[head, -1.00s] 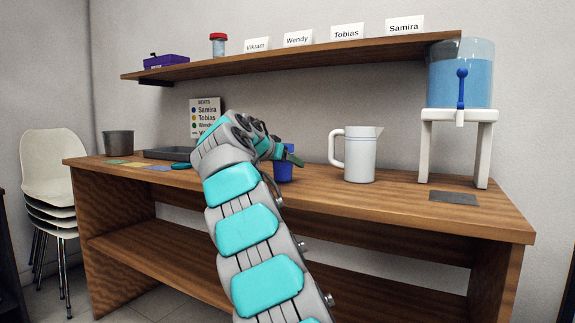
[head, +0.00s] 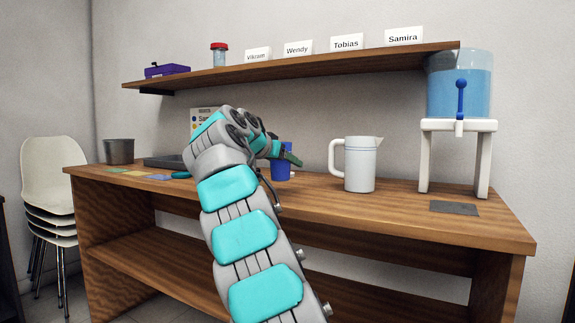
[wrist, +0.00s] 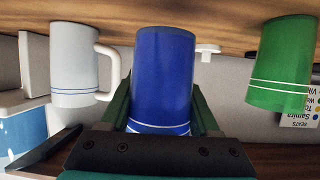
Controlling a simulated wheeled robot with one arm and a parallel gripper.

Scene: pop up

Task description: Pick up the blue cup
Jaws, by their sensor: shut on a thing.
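The blue cup (wrist: 162,80) stands between the two dark green fingers of my gripper (wrist: 161,98) in the wrist view, which shows the scene upside down. The fingers are shut on its sides. In the head view the blue cup (head: 281,166) shows just past my arm, partly covered by my gripper (head: 284,153). It looks slightly raised from the wooden tabletop, but I cannot clearly make out the gap beneath it. The cup is about upright.
A white pitcher (head: 360,165) stands right of the cup, with a water dispenser (head: 459,85) on a white stand beyond it. A green cup (wrist: 282,65) is close by in the wrist view. The wooden shelf (head: 300,60) runs above the table (head: 400,205).

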